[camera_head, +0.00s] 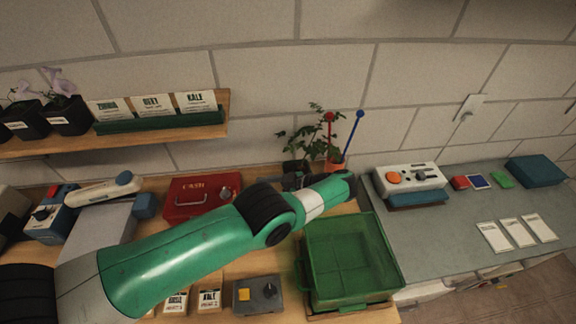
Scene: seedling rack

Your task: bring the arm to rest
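My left arm (200,245), green with black joints, comes in from the lower left and reaches across the bench. Its far end lies just in front of a leafy green seedling (314,143). An orange pot (336,165) beside the seedling holds a red-topped and a blue-topped stake. My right gripper is out of view.
A green tray (350,262) sits right of the forearm. A red cash box (183,205) is behind the arm, a grey box with a yellow button (258,295) in front. A shelf (150,135) with seed packets and dark pots hangs upper left. The grey counter (430,240) has free room.

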